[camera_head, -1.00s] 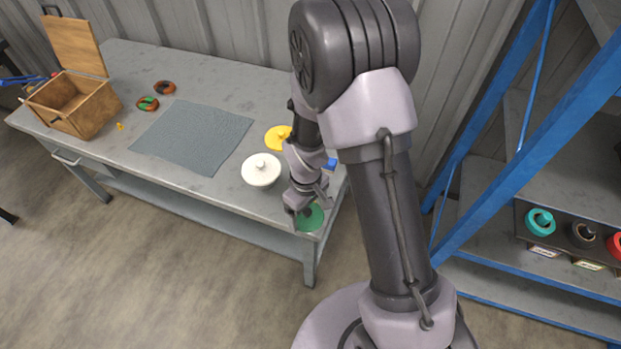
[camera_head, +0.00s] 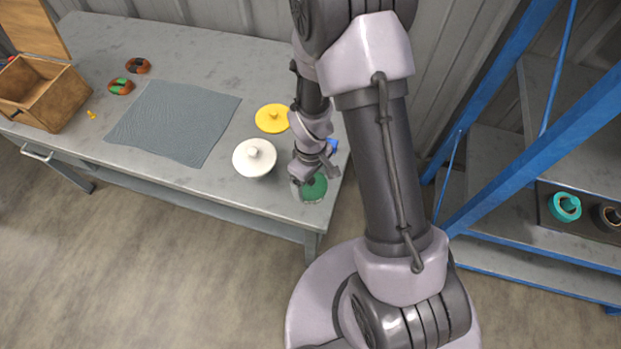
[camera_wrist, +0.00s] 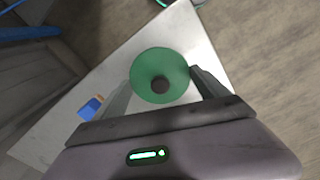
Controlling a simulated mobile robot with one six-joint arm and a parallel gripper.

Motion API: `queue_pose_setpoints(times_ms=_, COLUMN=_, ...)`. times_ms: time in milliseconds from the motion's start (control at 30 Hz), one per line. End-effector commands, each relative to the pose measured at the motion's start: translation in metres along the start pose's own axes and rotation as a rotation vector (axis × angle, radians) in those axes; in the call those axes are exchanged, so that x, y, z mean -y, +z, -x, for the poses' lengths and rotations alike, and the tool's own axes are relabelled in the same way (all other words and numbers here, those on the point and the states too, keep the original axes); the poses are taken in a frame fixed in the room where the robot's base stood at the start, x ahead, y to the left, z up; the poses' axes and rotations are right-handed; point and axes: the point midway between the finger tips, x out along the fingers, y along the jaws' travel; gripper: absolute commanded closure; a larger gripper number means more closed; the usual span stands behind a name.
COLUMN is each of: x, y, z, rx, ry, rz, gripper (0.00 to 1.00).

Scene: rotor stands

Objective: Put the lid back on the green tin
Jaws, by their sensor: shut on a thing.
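The green lid (camera_wrist: 146,72), a round disc with a dark knob at its middle, sits between the two fingers of my gripper (camera_wrist: 161,78) in the wrist view. My gripper is shut on it, with the fingers at opposite sides of the disc. In the head view the green lid (camera_head: 316,188) is at the front right corner of the table, partly covered by my gripper (camera_head: 308,176). A pale edge shows around it there; I cannot tell whether that is the tin, or how high the lid is above the table. No green tin body shows clearly.
A white lidded round thing (camera_head: 248,162) and a flat yellow lid (camera_head: 265,122) stand left of my gripper. A small blue thing (camera_wrist: 89,108) lies close by. A grey mat (camera_head: 170,122) and wooden box (camera_head: 45,100) are further left. The blue-framed shelf (camera_head: 505,130) is at the right.

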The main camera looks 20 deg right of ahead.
Motion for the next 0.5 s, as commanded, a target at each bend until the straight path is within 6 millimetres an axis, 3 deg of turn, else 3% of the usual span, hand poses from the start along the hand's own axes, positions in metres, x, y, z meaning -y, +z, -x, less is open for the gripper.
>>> queue_pose_setpoints(times_ms=33, x=0.000, y=0.000, z=-0.003, rx=0.000, ry=0.000, rz=0.000, gripper=0.56)
queue_pose_setpoints(times_ms=67, x=0.000, y=0.000, z=-0.002, rx=0.000, ry=0.000, rz=0.000, gripper=0.10)
queue_pose_setpoints(times_ms=100, x=0.000, y=0.000, z=-0.001, rx=0.000, ry=0.000, rz=0.000, gripper=0.03)
queue_pose_setpoints(times_ms=367, x=0.000, y=0.000, z=0.002, rx=0.000, ry=0.000, rz=0.000, gripper=0.00)
queue_pose_setpoints(times_ms=500, x=0.000, y=-0.001, z=0.030, rx=-0.002, ry=0.001, rz=-0.001, gripper=0.00)
